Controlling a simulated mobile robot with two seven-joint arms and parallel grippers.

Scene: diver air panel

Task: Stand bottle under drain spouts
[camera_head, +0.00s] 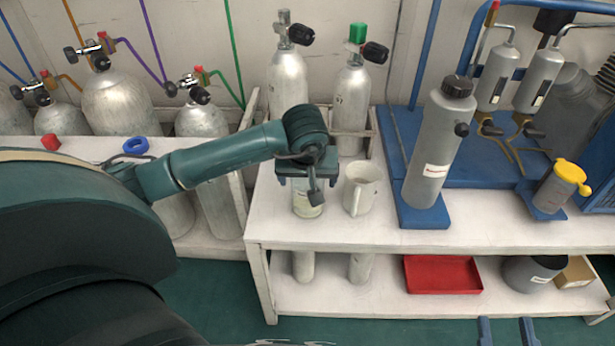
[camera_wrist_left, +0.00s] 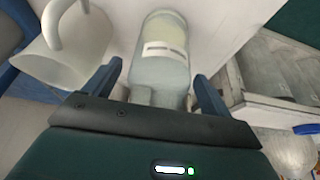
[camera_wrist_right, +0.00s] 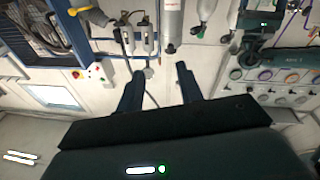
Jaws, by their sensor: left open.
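A small clear bottle with a white label (camera_head: 307,208) stands on the white bench, beneath my left gripper (camera_head: 308,182). In the left wrist view the bottle (camera_wrist_left: 163,60) lies between the two fingers of my left gripper (camera_wrist_left: 160,90), with gaps on both sides. That gripper is open and hides the bottle's top in the head view. The drain spouts (camera_head: 488,131) hang below two grey filter cylinders (camera_head: 497,77) at the right, over a blue panel base. My right gripper (camera_wrist_right: 158,88) is open and empty; its fingertips (camera_head: 507,331) show at the head view's bottom edge.
A white mug (camera_head: 360,188) stands just right of the bottle. A tall grey cylinder (camera_head: 440,145) on a blue base and a yellow-capped grey container (camera_head: 560,190) stand toward the spouts. Gas cylinders (camera_head: 288,85) stand behind. A red tray (camera_head: 442,274) lies on the lower shelf.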

